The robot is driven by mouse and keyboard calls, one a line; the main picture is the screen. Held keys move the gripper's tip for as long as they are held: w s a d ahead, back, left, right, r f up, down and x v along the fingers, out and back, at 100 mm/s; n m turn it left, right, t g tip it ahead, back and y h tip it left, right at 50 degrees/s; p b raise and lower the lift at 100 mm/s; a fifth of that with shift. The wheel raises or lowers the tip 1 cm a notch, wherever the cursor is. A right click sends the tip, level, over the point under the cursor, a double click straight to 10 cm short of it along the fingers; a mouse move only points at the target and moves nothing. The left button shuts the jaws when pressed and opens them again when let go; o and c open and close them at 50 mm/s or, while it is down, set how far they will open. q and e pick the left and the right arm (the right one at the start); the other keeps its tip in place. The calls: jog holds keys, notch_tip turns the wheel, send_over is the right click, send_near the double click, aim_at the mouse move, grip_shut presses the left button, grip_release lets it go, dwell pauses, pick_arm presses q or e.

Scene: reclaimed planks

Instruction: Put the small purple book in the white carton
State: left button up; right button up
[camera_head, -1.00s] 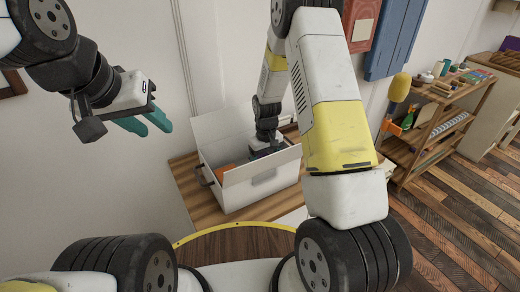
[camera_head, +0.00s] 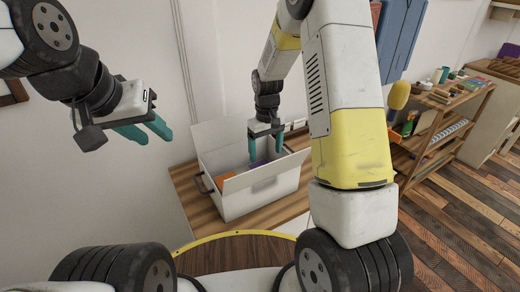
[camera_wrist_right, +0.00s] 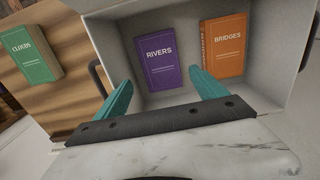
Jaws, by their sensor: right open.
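The small purple book (camera_wrist_right: 160,62), lettered RIVERS, lies inside the white carton (camera_head: 262,192) beside an orange book (camera_wrist_right: 223,46). A bit of its purple (camera_head: 257,164) shows past the carton's front wall in the head view. The carton stands open on the wooden table, its flaps spread. My right gripper (camera_head: 265,149) is open and empty above the carton's opening, fingers pointing down. In the right wrist view its fingers are apart, with the purple book beyond them. My left gripper (camera_head: 154,137) is open and empty in the air at the left, away from the carton.
A green book (camera_wrist_right: 30,54) lies on the wooden table (camera_head: 190,187) outside the carton. A dark handle (camera_wrist_right: 97,78) sticks out from the carton's side. A shelf unit (camera_head: 440,130) with small items stands at the right. Part of my right arm blocks the middle right.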

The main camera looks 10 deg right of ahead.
jog(key=s+d+r+m+t+y, duration=0.1)
jog(key=s+r, duration=0.3)
jog(key=r, duration=0.4)
jog(key=s+d+r+m+t, duration=0.1)
jog(key=s+r, duration=0.3)
jog(key=r, duration=0.5)
jog(key=s+r+m+t+y, duration=0.1)
jog(key=s+r+t, duration=0.3)
jog(key=s, duration=1.2)
notch_tip(320, 180, up, 4)
jog(key=shift+d+r+m, duration=0.2)
jog(key=shift+d+m, duration=0.15)
jog(key=shift+m, duration=0.05)
pick_arm(q)
jog(key=shift+c, duration=0.5)
